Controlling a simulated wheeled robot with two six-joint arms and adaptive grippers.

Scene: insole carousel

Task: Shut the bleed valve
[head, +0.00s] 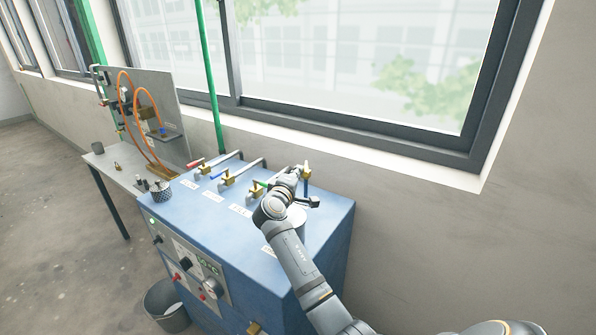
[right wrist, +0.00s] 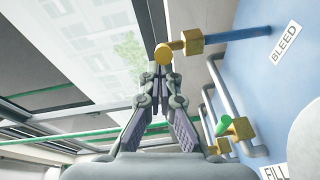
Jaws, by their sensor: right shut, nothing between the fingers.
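The bleed valve (head: 306,174) stands at the right rear of the blue cabinet top. In the right wrist view it is a brass block (right wrist: 190,42) with a yellow round-ended piece (right wrist: 164,54) and a blue bar running toward the BLEED label (right wrist: 286,42). My right gripper (head: 300,173) is beside the valve, and its shut fingers (right wrist: 161,72) are empty, with their tips close to the yellow piece. I cannot tell whether they touch it. My left gripper is out of view.
Valves with red (head: 194,163), blue (head: 216,175) and green (head: 259,184) handles and bent grey pipes line the blue cabinet (head: 180,206). A knurled cup (head: 160,190) stands at its left corner. A bucket (head: 166,306) is on the floor. The window wall is close behind.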

